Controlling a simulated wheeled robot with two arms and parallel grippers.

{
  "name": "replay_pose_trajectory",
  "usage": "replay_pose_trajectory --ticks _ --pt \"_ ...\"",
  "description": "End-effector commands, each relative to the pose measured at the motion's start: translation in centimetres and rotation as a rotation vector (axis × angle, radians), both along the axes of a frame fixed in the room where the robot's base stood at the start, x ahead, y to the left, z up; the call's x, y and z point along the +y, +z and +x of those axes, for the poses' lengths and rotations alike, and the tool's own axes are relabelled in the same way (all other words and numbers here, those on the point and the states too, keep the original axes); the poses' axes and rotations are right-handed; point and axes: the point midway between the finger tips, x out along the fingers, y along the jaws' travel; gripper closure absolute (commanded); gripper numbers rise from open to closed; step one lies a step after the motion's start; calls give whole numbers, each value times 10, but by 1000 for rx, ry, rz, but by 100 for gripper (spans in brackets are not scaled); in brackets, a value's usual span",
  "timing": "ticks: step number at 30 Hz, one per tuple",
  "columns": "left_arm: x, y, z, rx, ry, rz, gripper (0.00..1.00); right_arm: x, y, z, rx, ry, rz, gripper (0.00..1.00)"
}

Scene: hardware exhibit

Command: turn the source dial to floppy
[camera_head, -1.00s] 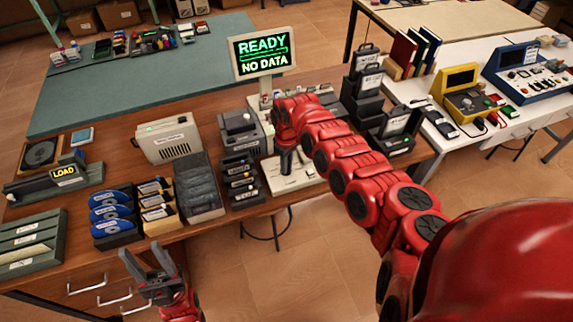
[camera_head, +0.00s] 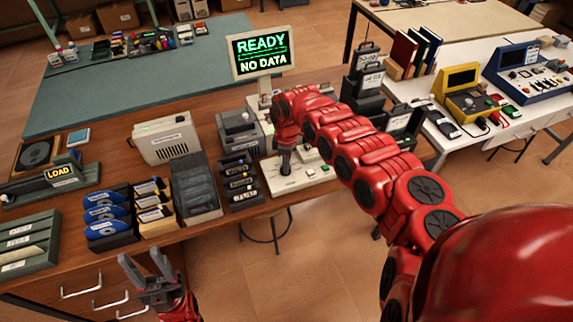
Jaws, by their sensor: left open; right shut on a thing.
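A white control panel (camera_head: 288,184) lies on the wooden bench below the display. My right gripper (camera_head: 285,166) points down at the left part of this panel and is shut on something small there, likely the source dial. The dial and its markings are hidden by the gripper or too small to read. The display (camera_head: 262,52) reads "READY" and "NO DATA" in bright letters. My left gripper (camera_head: 148,266) is open and empty, low in front of the bench drawers, away from the panel.
Left of the panel stand a small rack (camera_head: 240,184), a grey case (camera_head: 195,190), blue discs (camera_head: 104,214) and a beige box (camera_head: 166,138). A "LOAD" unit (camera_head: 60,175) sits further left. My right arm crosses over the bench's right side.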

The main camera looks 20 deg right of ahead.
Motion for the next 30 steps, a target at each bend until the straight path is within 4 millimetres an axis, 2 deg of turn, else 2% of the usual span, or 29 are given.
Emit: replay_pose_trajectory --ticks 9,10,14,15,24,30 --pt "0 0 0 0 0 0 50 0 0 0 0 0 -1 100" --pt "0 0 0 0 0 0 50 0 0 0 0 0 -1 78" --pt "0 0 0 0 0 0 50 0 0 0 -1 0 0 54" --pt "0 0 0 0 0 0 50 0 0 0 0 0 0 51" --pt "0 0 0 0 0 0 50 0 2 1 -1 0 0 51" --pt "0 -5 0 0 0 0 50 -2 25 2 -6 -1 -2 51"
